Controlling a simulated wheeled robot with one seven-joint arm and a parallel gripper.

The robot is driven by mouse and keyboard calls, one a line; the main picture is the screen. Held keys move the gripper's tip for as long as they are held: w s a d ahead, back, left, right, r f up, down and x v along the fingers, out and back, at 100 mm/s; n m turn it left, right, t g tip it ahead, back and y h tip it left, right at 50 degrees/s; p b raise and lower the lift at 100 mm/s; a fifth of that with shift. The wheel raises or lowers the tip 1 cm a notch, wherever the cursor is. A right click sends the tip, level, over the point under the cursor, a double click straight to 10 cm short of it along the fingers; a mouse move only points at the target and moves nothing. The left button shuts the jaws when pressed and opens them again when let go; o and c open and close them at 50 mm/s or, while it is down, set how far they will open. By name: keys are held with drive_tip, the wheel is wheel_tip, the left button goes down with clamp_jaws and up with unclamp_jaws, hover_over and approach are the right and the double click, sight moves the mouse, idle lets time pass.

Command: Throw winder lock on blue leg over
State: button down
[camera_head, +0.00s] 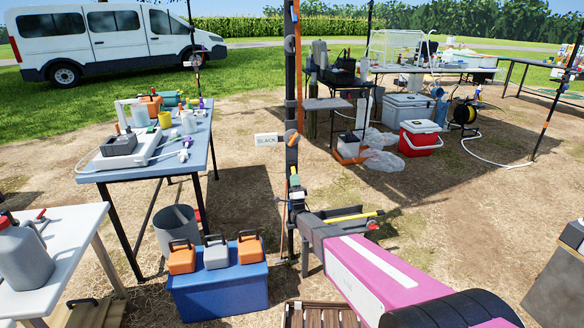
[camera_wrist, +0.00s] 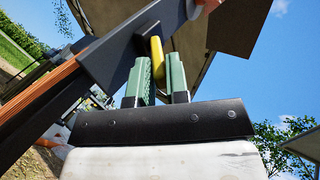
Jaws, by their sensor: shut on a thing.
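A dark upright leg (camera_head: 293,75) with an orange strip stands in the middle of the head view, with a white label (camera_head: 266,140) reading "BLACK". An orange knob (camera_head: 291,137) sits on it beside the label. My gripper (camera_head: 296,188) is at the leg, below the knob. In the wrist view, the green fingers of my gripper (camera_wrist: 157,66) are shut on a small yellow lever (camera_wrist: 157,58), taken to be the winder lock. The leg (camera_wrist: 125,48) crosses the wrist view diagonally.
A blue cooler (camera_head: 218,292) with several small jugs on it stands left of my arm. A blue-topped table (camera_head: 165,165) is at left, with a grey bucket (camera_head: 180,232) below. A red cooler (camera_head: 420,138) and tables stand behind right. Open dirt lies right of my arm.

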drive_tip(key=c, duration=1.7)
unclamp_jaws()
drive_tip(key=shift+s+d+r+g, duration=0.2)
drive_tip(key=shift+s+r+g, duration=0.2)
drive_tip(key=shift+s+r, duration=0.35)
drive_tip(key=shift+c, duration=0.2)
drive_tip(key=shift+o, duration=0.4)
drive_tip(key=shift+s+d+r+g+h, duration=0.1)
drive_tip(key=shift+s+r+g+h, duration=0.2)
drive_tip(key=shift+r, duration=0.25)
drive_tip(key=shift+s+d+r+g+h, duration=0.1)
drive_tip(key=shift+s+r+g, duration=0.05)
drive_tip(key=shift+r+g, duration=0.35)
drive_tip(key=shift+o, duration=0.2)
drive_tip(key=shift+w+a+r+g, duration=0.1)
drive_tip(key=shift+r+g, duration=0.2)
drive_tip(key=shift+r, duration=0.2)
drive_tip(key=o, duration=0.5)
drive_tip(key=shift+r, duration=0.1)
drive_tip(key=shift+o, duration=0.2)
